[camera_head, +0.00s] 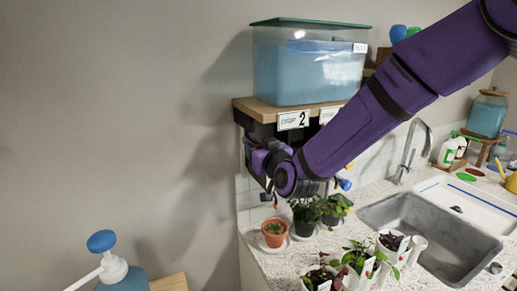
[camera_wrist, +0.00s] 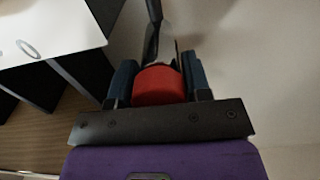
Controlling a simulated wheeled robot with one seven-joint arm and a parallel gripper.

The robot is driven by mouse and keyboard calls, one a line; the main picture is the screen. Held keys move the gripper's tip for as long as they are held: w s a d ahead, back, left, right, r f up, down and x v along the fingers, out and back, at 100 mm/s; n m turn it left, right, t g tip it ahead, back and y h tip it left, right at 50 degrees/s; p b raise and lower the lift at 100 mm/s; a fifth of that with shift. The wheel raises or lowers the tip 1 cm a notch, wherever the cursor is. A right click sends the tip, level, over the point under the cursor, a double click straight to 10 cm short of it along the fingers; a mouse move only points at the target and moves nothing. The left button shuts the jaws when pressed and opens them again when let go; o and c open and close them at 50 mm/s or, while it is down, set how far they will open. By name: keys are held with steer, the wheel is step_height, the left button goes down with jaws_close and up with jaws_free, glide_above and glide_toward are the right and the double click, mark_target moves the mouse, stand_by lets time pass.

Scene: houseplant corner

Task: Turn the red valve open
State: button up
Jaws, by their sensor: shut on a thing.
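The red valve (camera_wrist: 158,86) shows in the wrist view as a rounded red part between the two dark fingers of my gripper (camera_wrist: 158,82). The fingers are shut on it, one on each side. A dark stem or pipe runs away from it toward the top of the wrist view. In the head view my gripper (camera_head: 262,162) is below the wooden shelf, at its left end near the wall. The valve cannot be made out there, as my purple arm and the shelf's shadow cover that spot. How far the valve is turned cannot be told.
A blue-filled tank (camera_head: 305,72) with a green lid stands on the wooden shelf (camera_head: 262,108), which bears a label reading 2 (camera_head: 292,120). Potted plants (camera_head: 274,232) stand on the counter below, left of the sink (camera_head: 425,235).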

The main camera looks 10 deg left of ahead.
steer(key=shift+m, duration=0.3)
steer(key=m, duration=0.3)
steer(key=shift+m, duration=0.3)
steer(key=m, duration=0.4)
steer(key=shift+w+d+f+m, duration=0.1)
steer(key=shift+d+m, duration=0.05)
steer(key=shift+m, duration=0.15)
steer(key=m, duration=0.4)
steer(key=shift+m, duration=0.3)
steer(key=shift+f+m, duration=0.15)
steer(key=shift+m, duration=2.05)
steer(key=o, duration=0.9)
